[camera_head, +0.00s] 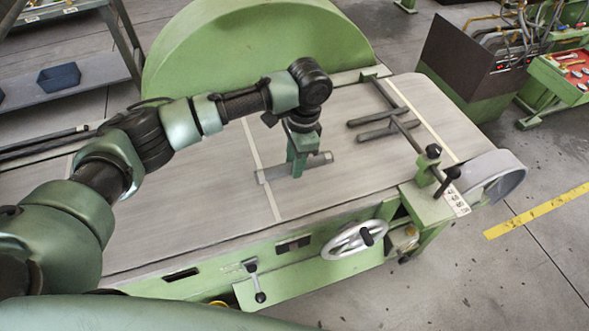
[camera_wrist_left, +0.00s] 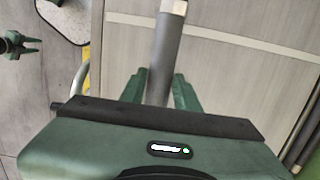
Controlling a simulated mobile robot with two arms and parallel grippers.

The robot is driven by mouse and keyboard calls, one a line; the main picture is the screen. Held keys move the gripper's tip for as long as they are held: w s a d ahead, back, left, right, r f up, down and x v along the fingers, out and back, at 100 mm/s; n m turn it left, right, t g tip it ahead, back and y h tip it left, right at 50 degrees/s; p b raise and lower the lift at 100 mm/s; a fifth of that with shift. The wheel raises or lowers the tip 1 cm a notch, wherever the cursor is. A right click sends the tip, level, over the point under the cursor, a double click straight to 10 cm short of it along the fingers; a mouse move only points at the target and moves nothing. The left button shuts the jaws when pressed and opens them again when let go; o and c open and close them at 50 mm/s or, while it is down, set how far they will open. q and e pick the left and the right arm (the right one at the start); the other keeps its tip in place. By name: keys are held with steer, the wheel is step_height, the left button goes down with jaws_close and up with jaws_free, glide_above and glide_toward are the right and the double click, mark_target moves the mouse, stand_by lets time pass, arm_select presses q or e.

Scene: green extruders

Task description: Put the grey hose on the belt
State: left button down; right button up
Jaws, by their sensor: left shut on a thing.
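The grey hose (camera_head: 323,159) is a short straight tube in the middle of the head view, over the grey belt (camera_head: 190,205). My left gripper (camera_head: 297,172) reaches down from above and is shut around the hose near its middle. In the left wrist view the hose (camera_wrist_left: 167,50) runs up between the two green fingers (camera_wrist_left: 160,88), with a paler end at the top. I cannot tell whether the hose touches the belt or hangs just above it. A dark green gripper (camera_wrist_left: 24,45), apparently my right one, shows small at the left edge of the wrist view with fingers apart.
A large green guard (camera_head: 255,45) stands along the belt's far side. Dark bars (camera_head: 385,128) lie over the belt on the right. A handwheel (camera_head: 352,240) is on the machine's front. The belt between hose and front edge is bare.

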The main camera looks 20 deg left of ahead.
mark_target(295, 182)
arm_select(q)
step_height(295, 182, down, 4)
steer(key=shift+f+p, duration=0.1)
steer(key=shift+p, duration=0.35)
steer(key=shift+f, duration=0.2)
steer(key=shift+f, duration=0.15)
steer(key=c, duration=1)
jaws_free()
steer(key=shift+c, duration=0.2)
steer(key=r+b, duration=0.1)
steer(key=r, duration=0.2)
steer(key=r+b, duration=0.1)
steer(key=r, duration=0.3)
steer(key=d+r+b, duration=0.1)
steer(key=r, duration=0.3)
steer(key=shift+w+d, duration=0.1)
steer(key=shift+w, duration=0.3)
steer(key=shift+r, duration=0.6)
